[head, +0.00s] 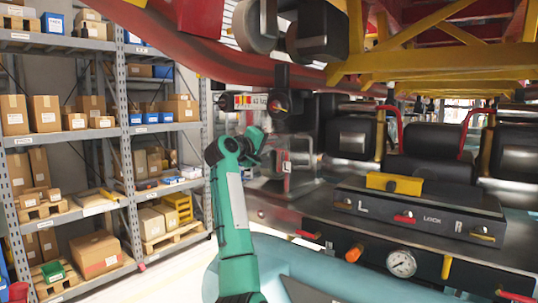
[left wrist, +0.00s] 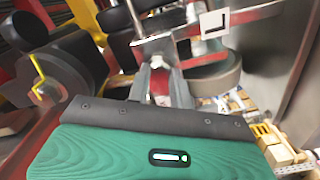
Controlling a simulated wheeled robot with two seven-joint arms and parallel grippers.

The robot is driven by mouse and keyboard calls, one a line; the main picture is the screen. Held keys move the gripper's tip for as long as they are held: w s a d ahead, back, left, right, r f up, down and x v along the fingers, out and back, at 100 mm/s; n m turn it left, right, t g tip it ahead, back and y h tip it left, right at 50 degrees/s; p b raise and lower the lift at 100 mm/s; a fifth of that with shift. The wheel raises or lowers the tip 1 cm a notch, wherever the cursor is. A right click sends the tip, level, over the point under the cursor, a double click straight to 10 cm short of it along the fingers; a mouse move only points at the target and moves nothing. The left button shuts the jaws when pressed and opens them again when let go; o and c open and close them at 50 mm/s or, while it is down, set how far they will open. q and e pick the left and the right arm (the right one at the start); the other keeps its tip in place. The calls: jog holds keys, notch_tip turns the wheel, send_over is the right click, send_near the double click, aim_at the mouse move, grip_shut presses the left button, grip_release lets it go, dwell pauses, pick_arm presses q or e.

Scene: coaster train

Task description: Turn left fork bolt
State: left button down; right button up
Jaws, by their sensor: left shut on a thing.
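My left arm is green and reaches up from the bottom middle of the head view. Its gripper (head: 270,143) is at the coaster's side, just above a small plate marked L (head: 286,166). In the left wrist view the gripper (left wrist: 157,62) is shut on the left fork bolt, which is mostly hidden between the fingers. The L plate (left wrist: 214,24) shows right of the fingers there. A grey round wheel (left wrist: 214,75) is behind them. My right gripper is not in view.
A panel (head: 420,208) with L, LOCK and R marks, small handles and a yellow block (head: 394,184) is at the right. A pressure gauge (head: 401,263) is below it. Train seats (head: 435,152) and yellow beams (head: 440,58) are behind. Shelves with boxes (head: 105,122) line the left.

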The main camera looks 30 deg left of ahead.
pick_arm(q)
jog(key=m+b, duration=0.2)
jog(key=m, duration=0.1)
jog(key=shift+a+f, duration=0.1)
jog(key=shift+f, duration=0.1)
jog(key=m+b, duration=0.1)
jog(key=m, duration=0.1)
jog(key=shift+m, duration=0.3)
jog(key=m+b, duration=0.1)
jog(key=m, duration=0.1)
jog(key=shift+r+m, duration=0.1)
jog(key=shift+m, duration=0.3)
jog(key=m, duration=0.2)
jog(key=shift+m, duration=0.3)
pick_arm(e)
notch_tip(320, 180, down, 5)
pick_arm(q)
jog(key=m, duration=0.3)
jog(key=shift+r+m, duration=0.1)
jog(key=shift+m, duration=0.2)
jog(key=shift+m+p, duration=2.2)
jog(key=shift+m, duration=2.6)
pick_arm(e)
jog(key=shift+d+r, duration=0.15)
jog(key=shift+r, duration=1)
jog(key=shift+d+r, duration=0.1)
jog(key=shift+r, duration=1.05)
